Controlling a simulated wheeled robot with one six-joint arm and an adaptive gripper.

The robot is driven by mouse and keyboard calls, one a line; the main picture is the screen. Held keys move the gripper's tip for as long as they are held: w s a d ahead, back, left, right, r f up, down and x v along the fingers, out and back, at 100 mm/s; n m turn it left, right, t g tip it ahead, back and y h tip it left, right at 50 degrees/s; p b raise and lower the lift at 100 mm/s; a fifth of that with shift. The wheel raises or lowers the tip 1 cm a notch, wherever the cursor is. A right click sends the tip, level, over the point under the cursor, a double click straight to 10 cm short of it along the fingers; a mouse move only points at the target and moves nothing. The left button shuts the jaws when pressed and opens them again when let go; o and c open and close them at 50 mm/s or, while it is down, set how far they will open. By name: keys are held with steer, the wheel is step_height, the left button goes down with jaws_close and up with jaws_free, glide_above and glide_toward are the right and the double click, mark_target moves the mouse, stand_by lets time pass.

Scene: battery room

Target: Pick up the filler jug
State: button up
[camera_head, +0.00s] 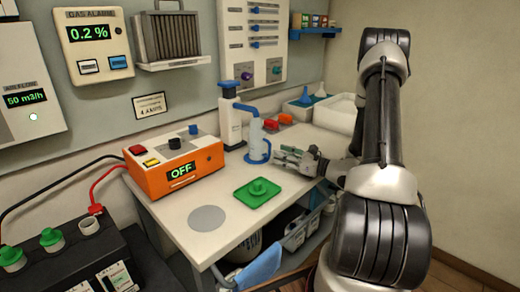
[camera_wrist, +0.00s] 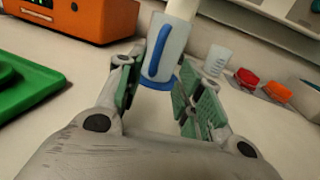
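The filler jug (camera_head: 257,141) is a pale translucent vessel with a blue handle and blue base, standing upright on the white bench. My gripper (camera_head: 288,156) is low over the bench, just right of the jug in the head view. In the wrist view my gripper (camera_wrist: 156,78) is open, with one green-padded finger on each side of the line to the jug. The jug appears beyond the fingertips; contact is not visible.
A white pump bottle with a blue top (camera_head: 231,122) stands close behind the jug. An orange OFF box (camera_head: 175,162) and a green tray (camera_head: 257,193) are to the left. A clear cup (camera_wrist: 217,60) and red (camera_wrist: 246,77) and orange (camera_wrist: 277,91) items lie right of the jug.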

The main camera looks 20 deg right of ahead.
mark_target(269, 155)
steer(key=x, duration=0.5)
steer(key=shift+a+r, duration=0.2)
steer(key=shift+a, duration=0.25)
steer(key=shift+c, duration=0.3)
jaws_close()
